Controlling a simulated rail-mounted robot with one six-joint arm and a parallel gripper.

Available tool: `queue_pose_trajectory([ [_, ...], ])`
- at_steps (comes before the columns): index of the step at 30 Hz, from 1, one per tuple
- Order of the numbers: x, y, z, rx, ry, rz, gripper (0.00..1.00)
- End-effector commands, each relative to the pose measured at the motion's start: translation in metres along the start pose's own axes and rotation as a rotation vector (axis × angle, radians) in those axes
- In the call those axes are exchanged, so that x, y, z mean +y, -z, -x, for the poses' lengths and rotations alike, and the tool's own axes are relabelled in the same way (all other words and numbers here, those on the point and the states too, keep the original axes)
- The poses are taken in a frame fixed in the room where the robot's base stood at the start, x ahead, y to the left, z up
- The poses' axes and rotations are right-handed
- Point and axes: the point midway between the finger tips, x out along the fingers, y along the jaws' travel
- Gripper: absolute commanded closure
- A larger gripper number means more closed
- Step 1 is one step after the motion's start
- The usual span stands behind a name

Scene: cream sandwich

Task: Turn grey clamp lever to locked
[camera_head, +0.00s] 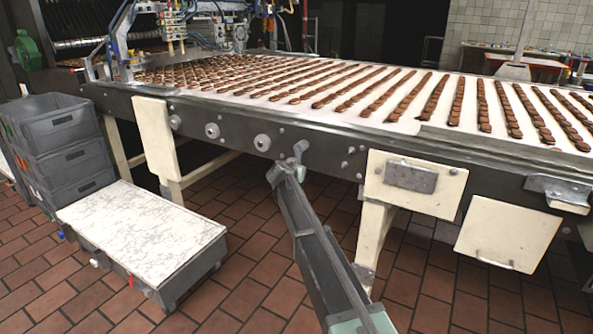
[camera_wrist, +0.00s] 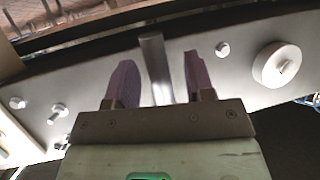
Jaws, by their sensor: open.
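The grey clamp lever (camera_wrist: 155,67) is a plain metal bar on the side of the conveyor frame. In the wrist view it stands nearly upright, leaning slightly, between the two purple fingers of my gripper (camera_wrist: 158,82). The fingers are open, with a gap visible on each side of the lever. The lever's lower end is hidden behind my gripper's body. In the head view the lever shows as a small grey piece (camera_head: 301,147) on the frame, just above the far end of my arm. The fingers are hard to make out there.
Round knobs (camera_head: 262,142) and bolts sit on the conveyor's side rail, with one large knob (camera_wrist: 277,65) right of my gripper. The belt (camera_head: 300,88) carries rows of chocolate-brown bars. Grey crates (camera_head: 58,122) and a white-topped low box (camera_head: 140,225) stand at left.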

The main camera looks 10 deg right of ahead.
Motion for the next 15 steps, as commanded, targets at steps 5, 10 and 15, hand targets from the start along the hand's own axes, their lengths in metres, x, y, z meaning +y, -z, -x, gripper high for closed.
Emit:
queue_pose_trajectory([
  [5,0.001,0.005,0.046,0.000,0.003,0.001,0.51],
  [10,0.001,0.004,0.086,0.000,0.003,0.000,0.51],
  [15,0.000,0.001,0.097,0.000,0.001,0.000,0.51],
])
